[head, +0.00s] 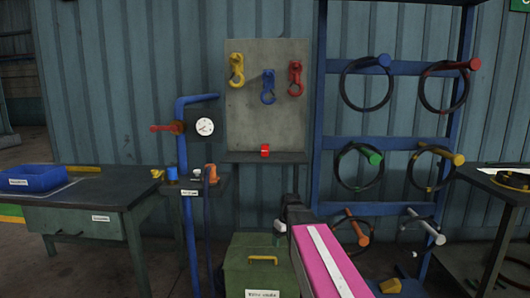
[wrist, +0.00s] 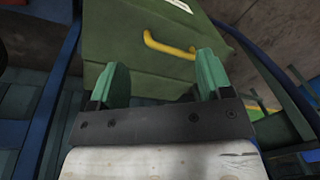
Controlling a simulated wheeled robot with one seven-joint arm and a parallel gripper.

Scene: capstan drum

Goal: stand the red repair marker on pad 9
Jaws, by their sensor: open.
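A small red object (head: 265,151) sits on the narrow shelf under the grey hook board in the head view. It may be the repair marker, but it is too small to be sure. No pad marked 9 can be made out. My gripper (wrist: 162,80) shows in the wrist view with its two green fingers wide apart and nothing between them. It points toward a green box (wrist: 130,25) with a yellow handle (wrist: 168,46). In the head view my pink arm reaches forward beside this box, well below and nearer than the shelf.
A blue tray (head: 36,178) stands on the left workbench (head: 86,200). A blue pipe with a gauge (head: 205,127) rises left of the board (head: 262,85), above a small stand with blue and orange items. A blue rack (head: 392,143) with hoops fills the right; a table (head: 505,185) stands beyond.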

